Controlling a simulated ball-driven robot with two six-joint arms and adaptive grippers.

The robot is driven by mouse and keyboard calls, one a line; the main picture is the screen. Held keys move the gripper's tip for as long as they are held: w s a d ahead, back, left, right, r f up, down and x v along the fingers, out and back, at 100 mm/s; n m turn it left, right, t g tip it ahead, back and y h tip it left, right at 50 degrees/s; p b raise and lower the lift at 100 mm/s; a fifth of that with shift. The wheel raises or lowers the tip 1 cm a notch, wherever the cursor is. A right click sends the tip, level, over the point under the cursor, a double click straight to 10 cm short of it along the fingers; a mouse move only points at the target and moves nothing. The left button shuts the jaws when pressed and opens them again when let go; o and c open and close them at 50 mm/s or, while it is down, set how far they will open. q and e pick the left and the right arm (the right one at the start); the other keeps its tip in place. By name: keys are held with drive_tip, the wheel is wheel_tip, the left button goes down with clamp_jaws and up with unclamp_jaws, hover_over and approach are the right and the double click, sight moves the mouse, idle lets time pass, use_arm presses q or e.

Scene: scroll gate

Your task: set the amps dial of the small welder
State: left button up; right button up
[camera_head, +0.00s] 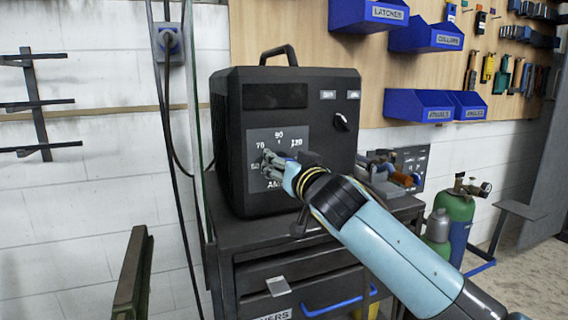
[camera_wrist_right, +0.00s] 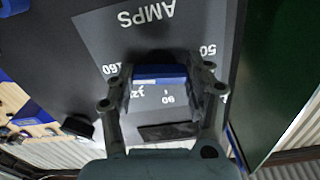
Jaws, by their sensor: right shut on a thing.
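The small welder (camera_head: 235,125) is a black box with a top handle, standing upright on a dark tool cart. Its front has a grey scale plate (camera_head: 301,138) marked AMPS, with numbers including 70, 90 and 120. The plate also shows upside down in the right wrist view (camera_wrist_right: 195,22). My right gripper (camera_head: 273,162) is at the plate, shut on the amps dial. My left gripper is not in view.
A smaller black knob (camera_head: 341,122) sits at the welder's upper right. Assorted items lie on the cart beside the welder (camera_head: 395,176). Blue bins (camera_head: 420,106) hang on the wall, and a green gas cylinder (camera_head: 460,207) stands at right. Cables hang at left.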

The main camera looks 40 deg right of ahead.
drive_tip(key=shift+f+n+p, duration=0.1)
drive_tip(key=shift+n+p, duration=3.8)
drive_tip(key=shift+n, duration=5.9)
drive_tip(key=o, duration=1.2)
drive_tip(key=shift+a, duration=0.1)
drive_tip(key=shift+s, duration=0.15)
